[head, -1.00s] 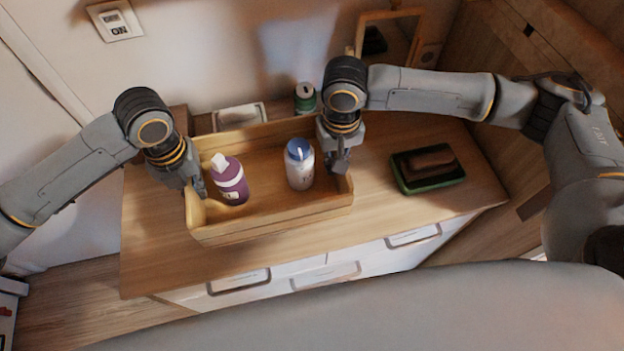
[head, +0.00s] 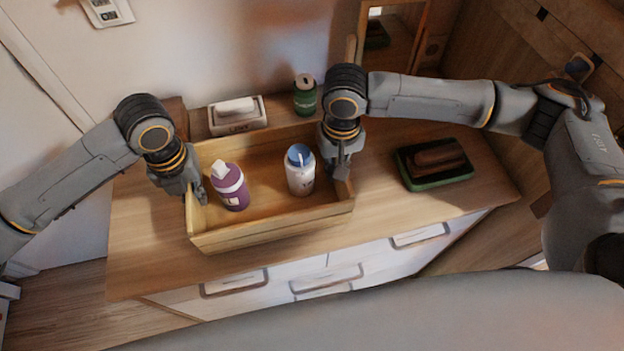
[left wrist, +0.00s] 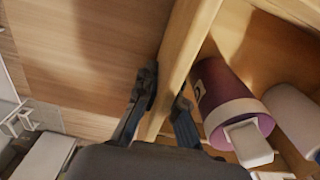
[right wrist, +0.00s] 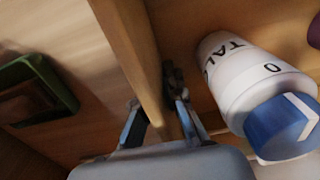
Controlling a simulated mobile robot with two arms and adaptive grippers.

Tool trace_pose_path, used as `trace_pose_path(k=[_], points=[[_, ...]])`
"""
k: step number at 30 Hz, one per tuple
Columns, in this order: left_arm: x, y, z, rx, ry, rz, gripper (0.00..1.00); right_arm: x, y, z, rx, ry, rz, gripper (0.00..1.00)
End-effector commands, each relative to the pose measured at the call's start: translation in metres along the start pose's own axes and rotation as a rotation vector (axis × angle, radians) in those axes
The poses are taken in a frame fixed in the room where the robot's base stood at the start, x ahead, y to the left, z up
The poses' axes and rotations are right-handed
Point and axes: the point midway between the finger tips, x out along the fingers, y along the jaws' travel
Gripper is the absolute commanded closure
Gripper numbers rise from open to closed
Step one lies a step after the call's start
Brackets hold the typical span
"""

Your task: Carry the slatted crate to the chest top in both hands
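The slatted crate (head: 270,229) is a light wooden open box, level over the wooden chest top (head: 400,215). I cannot tell whether its base touches the top. It holds a purple bottle (head: 230,188) with a white cap and a white bottle (head: 300,172) with a blue cap, both upright. My left gripper (head: 197,192) is closed around the crate's left end wall (left wrist: 183,60), one finger each side. My right gripper (head: 342,168) is closed the same way around the right end wall (right wrist: 133,50). The crate's underside is hidden.
Behind the crate stand a white soap dish (head: 237,118) and a green tin (head: 305,98). A green tray with a brown brush (head: 434,165) lies to the right. A framed mirror (head: 395,40) stands at the back right. The chest top's front strip is clear.

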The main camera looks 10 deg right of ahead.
Motion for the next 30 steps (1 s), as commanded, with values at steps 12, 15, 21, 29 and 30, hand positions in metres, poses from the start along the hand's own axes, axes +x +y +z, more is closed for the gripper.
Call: trace_pose_path(k=[12, 15, 21, 29, 30], points=[[-0.001, 0.0, 0.0, 0.0, 0.0, 0.0, 0.68, -0.001, 0.0, 0.0, 0.0, 0.0, 0.0, 0.68], [-0.007, 0.0, 0.001, 0.0, -0.002, -0.001, 0.68, -0.001, 0.0, 0.0, 0.0, 0.0, 0.0, 0.68], [-0.041, 0.0, 0.001, 0.0, -0.005, -0.002, 0.68, -0.001, 0.0, 0.0, 0.0, 0.0, 0.0, 0.68], [-0.095, 0.0, 0.001, 0.001, -0.005, 0.0, 0.68, -0.001, 0.0, 0.0, 0.0, 0.0, 0.0, 0.68], [-0.101, 0.0, 0.0, 0.001, -0.004, 0.0, 0.68, -0.001, 0.0, 0.0, 0.0, 0.0, 0.0, 0.68]])
